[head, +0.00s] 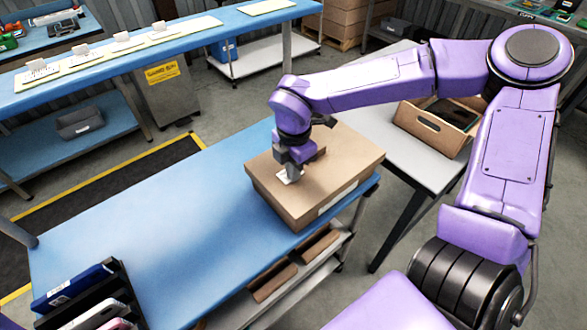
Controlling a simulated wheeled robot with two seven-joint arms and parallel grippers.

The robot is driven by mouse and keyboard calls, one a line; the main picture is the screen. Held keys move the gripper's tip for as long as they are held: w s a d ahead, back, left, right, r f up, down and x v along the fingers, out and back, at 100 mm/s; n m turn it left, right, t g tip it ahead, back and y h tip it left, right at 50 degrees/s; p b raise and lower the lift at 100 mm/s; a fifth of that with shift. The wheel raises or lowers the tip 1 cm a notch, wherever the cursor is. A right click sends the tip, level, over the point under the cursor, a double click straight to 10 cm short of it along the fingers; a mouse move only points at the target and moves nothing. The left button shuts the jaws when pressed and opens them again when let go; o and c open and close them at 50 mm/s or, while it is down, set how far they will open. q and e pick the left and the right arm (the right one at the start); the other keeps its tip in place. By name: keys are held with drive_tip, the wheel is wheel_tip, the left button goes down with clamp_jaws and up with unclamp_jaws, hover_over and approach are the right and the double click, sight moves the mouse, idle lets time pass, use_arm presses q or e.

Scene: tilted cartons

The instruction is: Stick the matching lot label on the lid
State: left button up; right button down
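A closed brown carton (345,165) sits at the right end of the blue table. A white label (288,176) shows at its lid, near the left part of the top. My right gripper (290,167) points down right above that label, at or very close to the lid. Its fingertips are small and dark, so I cannot tell whether they hold the label or are apart. Another white label (338,198) is on the carton's front side; its print is too small to read. My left gripper is not in view.
The blue table (150,230) is clear left of the carton. A black rack (105,300) with devices stands at its near left corner. Several white cards (122,41) stand on the far blue bench. An open wooden box (432,128) sits on the grey table at right.

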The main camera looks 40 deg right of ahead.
drive_tip(key=c, duration=1.8)
unclamp_jaws()
drive_tip(key=o, duration=0.5)
wheel_tip(320, 180, up, 16)
drive_tip(key=p, duration=0.3)
drive_tip(key=shift+r, duration=0.2)
